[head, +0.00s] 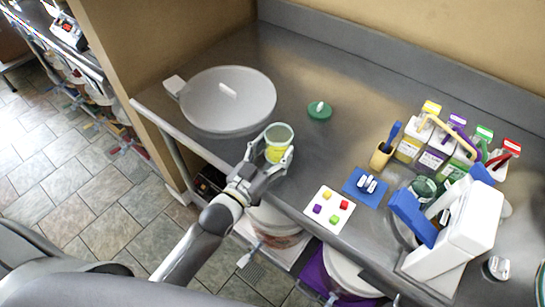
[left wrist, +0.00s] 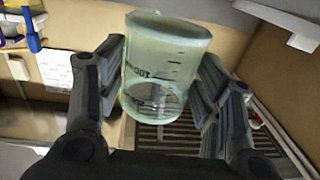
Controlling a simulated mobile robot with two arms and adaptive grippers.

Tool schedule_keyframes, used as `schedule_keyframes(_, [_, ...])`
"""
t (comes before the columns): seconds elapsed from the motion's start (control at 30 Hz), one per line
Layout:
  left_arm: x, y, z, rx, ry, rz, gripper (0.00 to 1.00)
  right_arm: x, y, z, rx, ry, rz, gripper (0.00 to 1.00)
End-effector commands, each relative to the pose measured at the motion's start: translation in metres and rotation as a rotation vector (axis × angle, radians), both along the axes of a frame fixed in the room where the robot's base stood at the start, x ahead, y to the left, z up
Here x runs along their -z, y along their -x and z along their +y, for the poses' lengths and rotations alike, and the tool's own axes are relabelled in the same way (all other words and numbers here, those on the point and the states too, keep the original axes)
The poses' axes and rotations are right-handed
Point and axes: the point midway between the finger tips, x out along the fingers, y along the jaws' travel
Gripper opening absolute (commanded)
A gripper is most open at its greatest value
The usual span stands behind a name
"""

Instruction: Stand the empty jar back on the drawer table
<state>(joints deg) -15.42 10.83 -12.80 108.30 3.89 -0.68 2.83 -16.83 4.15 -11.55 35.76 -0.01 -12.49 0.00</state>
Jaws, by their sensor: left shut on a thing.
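The jar (head: 279,134) is a clear, pale green cup with a yellow patch low on its side in the head view. My left gripper (head: 268,162) is shut on it near the counter's front edge. In the left wrist view the jar (left wrist: 163,68) sits between the two fingers, with dark printed marks and its rim toward the top; it looks empty. I cannot tell from the head view whether its base touches the steel counter (head: 315,150). Which surface is the drawer table is not clear. My right gripper is not in view.
A large round grey lid (head: 215,105) lies left of the jar. A small green lid (head: 319,111) lies behind it. To the right are a white card with coloured cubes (head: 329,208), a blue mat (head: 358,190), several cartons and a white device (head: 460,230). Bare steel lies between.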

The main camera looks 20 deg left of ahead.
Motion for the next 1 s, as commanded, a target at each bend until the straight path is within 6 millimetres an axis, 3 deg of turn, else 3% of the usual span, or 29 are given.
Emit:
schedule_keyframes(0.2, [0.028, -0.001, 0.001, 0.000, -0.001, 0.002, 0.24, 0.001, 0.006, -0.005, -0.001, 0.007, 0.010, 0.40])
schedule_keyframes(0.63, [0.035, -0.001, 0.000, 0.000, 0.000, 0.000, 0.24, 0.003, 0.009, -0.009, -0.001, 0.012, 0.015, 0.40])
schedule_keyframes(0.67, [0.036, -0.001, 0.000, 0.000, -0.001, 0.002, 0.63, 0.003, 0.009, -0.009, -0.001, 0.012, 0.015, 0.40])
schedule_keyframes(0.8, [0.035, -0.001, 0.000, 0.000, -0.001, 0.002, 0.81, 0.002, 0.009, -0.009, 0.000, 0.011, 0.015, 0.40])
schedule_keyframes(1.0, [0.035, -0.001, 0.001, 0.000, -0.001, 0.002, 0.82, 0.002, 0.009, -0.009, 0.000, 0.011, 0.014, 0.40])
